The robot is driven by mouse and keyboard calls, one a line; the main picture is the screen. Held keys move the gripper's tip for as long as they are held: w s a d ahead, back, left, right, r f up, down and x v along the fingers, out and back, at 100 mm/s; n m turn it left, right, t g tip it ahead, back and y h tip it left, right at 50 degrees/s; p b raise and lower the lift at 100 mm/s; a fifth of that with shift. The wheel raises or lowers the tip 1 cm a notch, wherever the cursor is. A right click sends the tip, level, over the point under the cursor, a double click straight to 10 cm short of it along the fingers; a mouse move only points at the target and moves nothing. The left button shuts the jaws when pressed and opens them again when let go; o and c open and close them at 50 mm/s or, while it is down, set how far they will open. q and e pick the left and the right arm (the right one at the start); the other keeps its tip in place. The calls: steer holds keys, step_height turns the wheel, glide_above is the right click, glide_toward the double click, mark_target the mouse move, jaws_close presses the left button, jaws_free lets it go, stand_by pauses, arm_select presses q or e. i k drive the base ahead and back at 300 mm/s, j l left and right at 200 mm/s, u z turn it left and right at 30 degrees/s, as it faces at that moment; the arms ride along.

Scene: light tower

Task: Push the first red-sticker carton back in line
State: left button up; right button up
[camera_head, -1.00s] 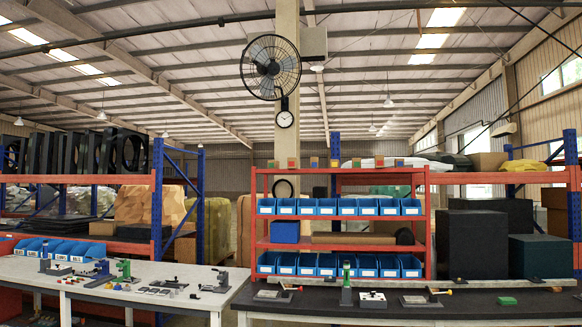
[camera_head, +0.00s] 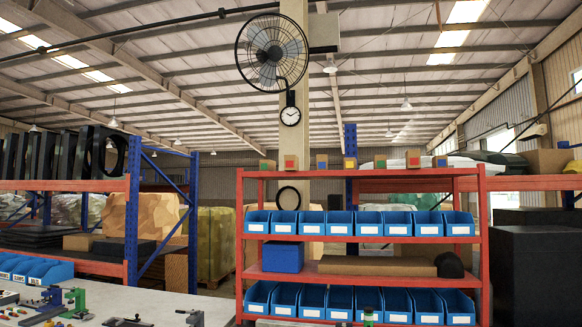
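Several small brown cartons with coloured stickers stand in a row on the top board of a red shelf rack (camera_head: 360,173). From the left, the first red-sticker carton (camera_head: 291,162) is the second in the row. A second red-sticker carton (camera_head: 413,160) stands towards the right end. Other cartons carry green, yellow or blue stickers, such as the yellow one (camera_head: 350,163) and the blue one (camera_head: 440,161). How far each carton stands from the front edge is hard to tell from this low angle. Neither of my grippers is in view.
Blue bins (camera_head: 370,223) fill two lower shelves; a blue box (camera_head: 283,257) and a long brown carton (camera_head: 376,265) lie between. A pillar with a fan (camera_head: 272,52) and clock rises behind. A white workbench with tools (camera_head: 150,300) stands front left.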

mark_target(291, 162)
steer(key=i+l, duration=0.15)
steer(key=i, duration=0.25)
steer(key=i+l, duration=0.15)
steer(key=i, duration=0.2)
steer(key=i+l+u, duration=0.1)
steer(key=i, duration=0.3)
steer(key=i+j+z, duration=0.1)
steer(key=i+j, duration=0.6)
